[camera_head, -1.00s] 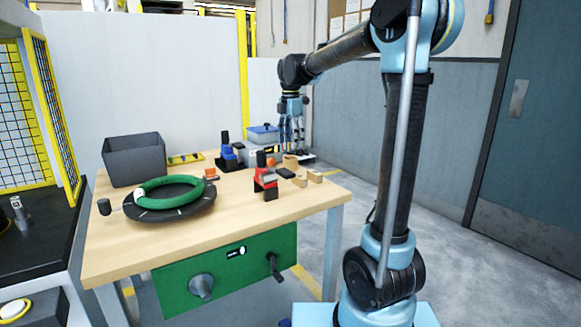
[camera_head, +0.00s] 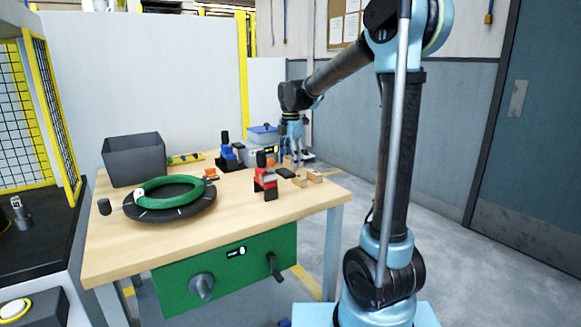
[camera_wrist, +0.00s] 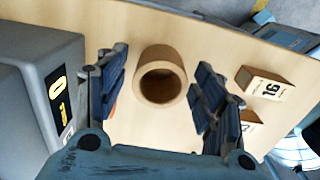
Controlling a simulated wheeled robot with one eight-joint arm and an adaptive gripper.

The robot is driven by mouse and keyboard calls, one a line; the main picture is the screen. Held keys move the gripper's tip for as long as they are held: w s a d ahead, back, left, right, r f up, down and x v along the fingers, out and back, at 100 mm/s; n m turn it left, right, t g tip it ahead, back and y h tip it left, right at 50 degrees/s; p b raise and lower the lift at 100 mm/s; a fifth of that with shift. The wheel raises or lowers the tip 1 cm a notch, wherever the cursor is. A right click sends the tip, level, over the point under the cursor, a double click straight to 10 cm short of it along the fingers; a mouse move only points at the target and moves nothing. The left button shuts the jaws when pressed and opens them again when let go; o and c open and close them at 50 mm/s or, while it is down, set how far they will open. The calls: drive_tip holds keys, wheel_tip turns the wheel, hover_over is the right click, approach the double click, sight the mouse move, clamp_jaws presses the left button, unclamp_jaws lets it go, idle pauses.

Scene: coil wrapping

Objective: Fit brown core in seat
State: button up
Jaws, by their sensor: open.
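The brown core (camera_wrist: 160,57) is a short hollow cylinder standing on the wooden tabletop in the wrist view, its open end facing the camera. My gripper (camera_wrist: 160,86) is open, with one dark-blue finger on each side of the core. A gap shows between the core and each finger. In the head view my gripper (camera_head: 292,152) points down at the far right part of the table; the core is largely hidden there. I cannot tell which part is the seat.
A grey box with a yellow readout (camera_wrist: 28,85) stands close left of my gripper; a block marked 16 (camera_wrist: 265,83) lies right. The table also holds a red tool (camera_head: 265,180), a blue tool (camera_head: 228,155), a green ring (camera_head: 160,197) on a black turntable (camera_head: 190,212) and a grey bin (camera_head: 135,162).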

drive_tip(key=c, duration=1.1)
